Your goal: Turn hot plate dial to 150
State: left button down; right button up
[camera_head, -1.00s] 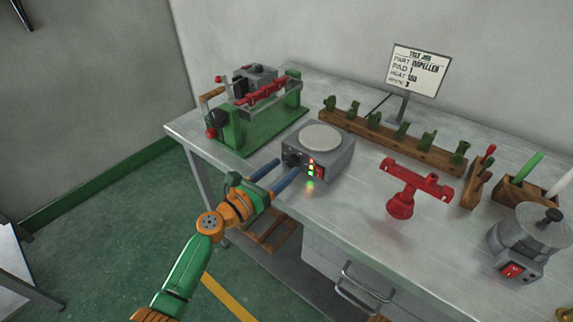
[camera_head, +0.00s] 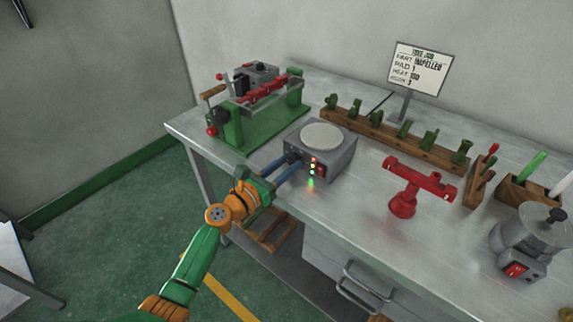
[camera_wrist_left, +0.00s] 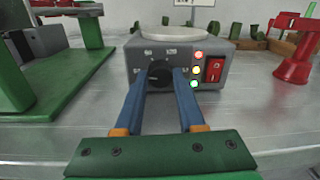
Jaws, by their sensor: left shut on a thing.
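The hot plate (camera_head: 320,150) is a grey box with a round pale top, standing near the table's front edge. Its black dial (camera_wrist_left: 160,73) is on the front face, with small markings around it. Red, yellow and green lights and a red switch (camera_wrist_left: 214,70) sit to the dial's right. My left gripper (camera_head: 291,162) reaches in from the front, its two blue fingers on either side of the dial. In the left wrist view the gripper (camera_wrist_left: 160,78) is shut on the dial. The dial's exact setting is too small to read. My right gripper is not in view.
A green machine with red parts (camera_head: 255,120) stands left of the hot plate. A red stand (camera_head: 405,200) is to its right, with a wooden rack (camera_head: 400,140) behind. A job sign (camera_head: 418,70) stands at the back. A grey pot (camera_head: 520,235) is at far right.

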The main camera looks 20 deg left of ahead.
pick_arm(q)
jog(key=m, duration=0.4)
jog(key=shift+m+b, duration=0.3)
jog(key=m, duration=0.5)
jog(key=shift+b, duration=0.3)
jog(key=m, duration=0.4)
jog(key=shift+y+b, duration=0.3)
jog(key=shift+y, duration=0.1)
jog(key=m, duration=0.4)
jog(key=shift+m, duration=0.4)
jog(key=m, duration=0.3)
jog(key=shift+r+m+y, duration=0.1)
jog(key=shift+m+y, duration=0.2)
jog(key=m, duration=0.3)
jog(key=shift+d, duration=0.1)
jog(key=m, duration=0.4)
jog(key=shift+m, duration=0.3)
jog(key=shift+m+t+p, duration=0.3)
jog(key=shift+m+p, duration=0.05)
jog(key=shift+m, duration=1.55)
